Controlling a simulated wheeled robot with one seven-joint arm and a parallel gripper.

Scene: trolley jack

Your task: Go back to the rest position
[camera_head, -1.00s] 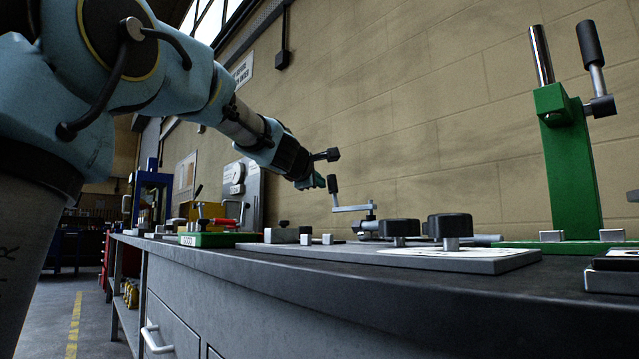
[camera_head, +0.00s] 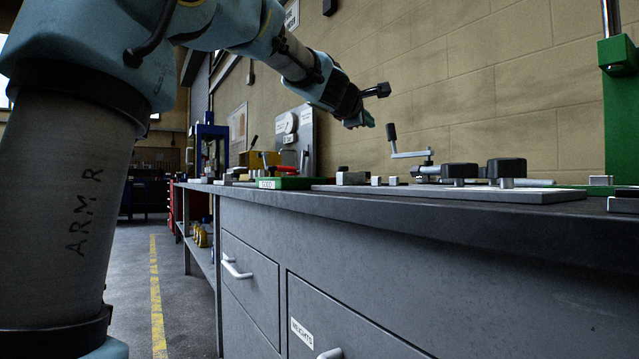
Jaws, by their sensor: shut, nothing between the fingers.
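My gripper (camera_head: 362,120) is at the end of my blue arm, held in the air above the dark bench top. It is small and seen from the side; its fingers look shut and hold nothing. It is apart from the crank handle (camera_head: 408,153) that stands on the bench to its right. Below and right of it lies a grey plate (camera_head: 530,195) with two black knobs (camera_head: 506,168).
The grey bench (camera_head: 255,235) has drawers with white handles. A green stand (camera_head: 620,110) rises at the right. A green tray (camera_head: 285,183), a gauge panel (camera_head: 293,135) and a blue frame (camera_head: 208,145) stand farther back. Floor with a yellow line (camera_head: 156,300) is clear at left.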

